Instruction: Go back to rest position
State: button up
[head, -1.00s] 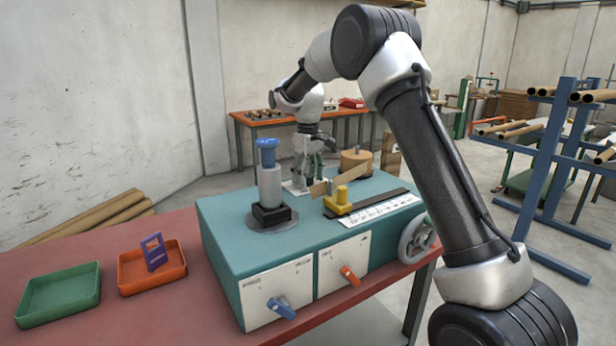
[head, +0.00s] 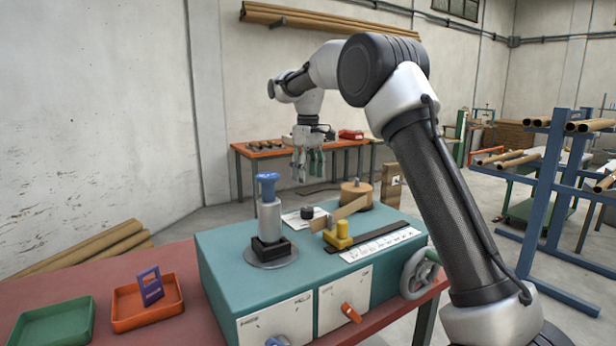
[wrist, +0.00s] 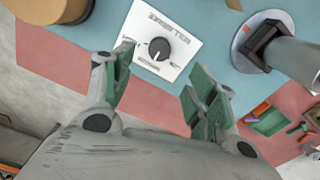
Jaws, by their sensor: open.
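My gripper (head: 308,167) hangs above the back of the teal winder (head: 222,238), fingers pointing down, open and empty. In the wrist view its two green-padded fingers (wrist: 160,100) stand wide apart. Below and beyond them is a white plate with a black dial (wrist: 159,48), which also shows in the head view (head: 307,213). The fingers are clear of the dial. The grey post with the blue knob (head: 268,200) stands to the gripper's left, and the round tan roll (head: 357,193) to its right.
An orange tray (head: 130,322) with a purple piece (head: 150,285) and a green tray (head: 60,330) lie on the red table. A yellow block (head: 338,237) and a handwheel (head: 419,272) are on the winder. A blue rack (head: 545,190) stands right. Space above the winder is open.

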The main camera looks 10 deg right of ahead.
jog(key=shift+m, duration=0.7)
jog(key=f, duration=0.1)
jog(key=s+f, duration=0.1)
jog(key=f, duration=0.2)
jog(key=shift+s+d+f, duration=0.2)
jog(key=shift+s+f, duration=0.1)
jog(key=shift+s, duration=0.05)
jog(key=s+d+r+m+t, duration=0.1)
jog(key=s+d, duration=0.3)
jog(key=s, duration=1)
jog(key=s+d+r+m+t, duration=0.1)
jog(key=s+d, duration=0.4)
jog(key=s, duration=0.9)
jog(key=s+d+r+m+t, duration=0.2)
jog(key=s+d, duration=0.3)
jog(key=s, duration=0.9)
jog(key=shift+m, duration=0.6)
